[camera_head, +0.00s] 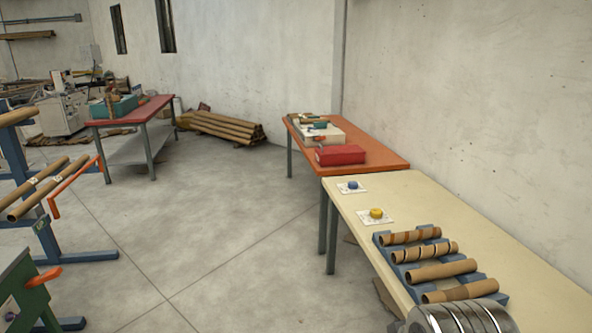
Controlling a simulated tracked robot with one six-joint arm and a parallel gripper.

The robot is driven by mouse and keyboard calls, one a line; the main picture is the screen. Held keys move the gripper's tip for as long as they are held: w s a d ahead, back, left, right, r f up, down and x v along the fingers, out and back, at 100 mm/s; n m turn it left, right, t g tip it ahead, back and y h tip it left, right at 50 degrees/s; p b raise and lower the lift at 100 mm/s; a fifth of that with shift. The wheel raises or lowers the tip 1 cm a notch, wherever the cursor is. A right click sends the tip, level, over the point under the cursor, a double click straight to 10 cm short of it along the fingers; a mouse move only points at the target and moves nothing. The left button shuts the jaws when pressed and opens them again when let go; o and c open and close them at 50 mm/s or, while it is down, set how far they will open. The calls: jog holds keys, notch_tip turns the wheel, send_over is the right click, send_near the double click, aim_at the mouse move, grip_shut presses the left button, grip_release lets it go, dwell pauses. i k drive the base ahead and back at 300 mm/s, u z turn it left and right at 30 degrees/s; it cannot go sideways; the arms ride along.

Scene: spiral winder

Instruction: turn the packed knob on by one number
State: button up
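Two round knobs sit on white square plates at the far end of the cream table. The blue knob (352,185) is farther back, on its plate (342,189). The yellow knob (376,213) is nearer, on a second plate (366,219). The markings on both plates are too small to read, so I cannot tell which knob is the packed one or where either points. My gripper is not in view.
On the cream table (470,228), a blue rack (398,281) holds several cardboard tubes. Shiny metal discs (455,320) are at the bottom edge. An orange table (374,157) with a red box (340,155) adjoins behind. Floor left of the tables is open; blue stands (45,240) are farther left.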

aim_at(353, 185)
jog(key=u, duration=0.15)
jog(key=i, duration=2.2)
jog(key=z, duration=0.25)
jog(key=i, duration=1.7)
jog(key=z, duration=0.25)
